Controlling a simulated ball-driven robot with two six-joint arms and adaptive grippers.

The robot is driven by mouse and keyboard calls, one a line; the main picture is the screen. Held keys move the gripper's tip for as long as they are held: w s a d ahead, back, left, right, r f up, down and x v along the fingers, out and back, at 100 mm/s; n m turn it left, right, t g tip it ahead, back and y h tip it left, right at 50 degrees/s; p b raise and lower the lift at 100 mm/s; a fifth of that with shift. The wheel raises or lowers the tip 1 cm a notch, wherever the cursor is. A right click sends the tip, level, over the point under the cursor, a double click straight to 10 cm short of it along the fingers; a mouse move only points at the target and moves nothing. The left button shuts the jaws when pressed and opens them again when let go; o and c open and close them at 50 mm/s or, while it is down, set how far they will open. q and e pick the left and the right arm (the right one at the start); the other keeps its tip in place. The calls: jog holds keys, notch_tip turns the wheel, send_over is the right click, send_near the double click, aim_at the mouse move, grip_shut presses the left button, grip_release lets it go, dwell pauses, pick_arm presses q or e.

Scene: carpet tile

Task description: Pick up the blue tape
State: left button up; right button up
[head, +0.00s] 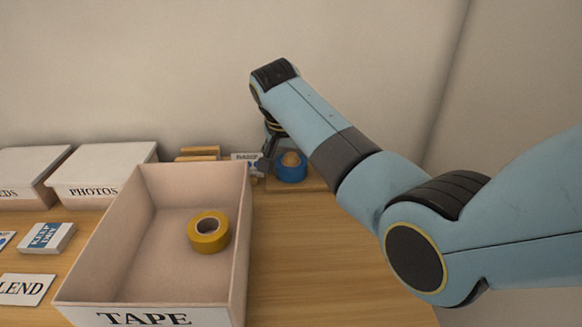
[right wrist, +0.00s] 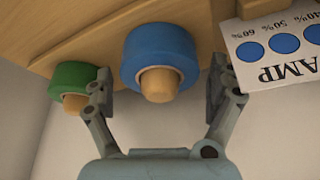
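The blue tape (head: 292,174) is a roll around a wooden peg at the back of the table, right of the tape box. It also shows in the right wrist view (right wrist: 152,48), with the peg's rounded end toward the camera. My right gripper (head: 271,156) is beside it, partly hidden by my arm in the head view. In the right wrist view the gripper's fingers (right wrist: 160,70) are spread on either side of the blue roll, with gaps showing, and hold nothing. My left gripper is in neither view.
A green roll (right wrist: 72,79) on a peg sits close beside one finger. A dotted card (right wrist: 275,47) is near the other. An open TAPE box (head: 165,286) holds a yellow roll (head: 209,233). Lidded boxes (head: 103,167) stand left. Table is clear at front right.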

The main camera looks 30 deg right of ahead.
jog(key=c, duration=1.2)
jog(key=shift+o, duration=0.2)
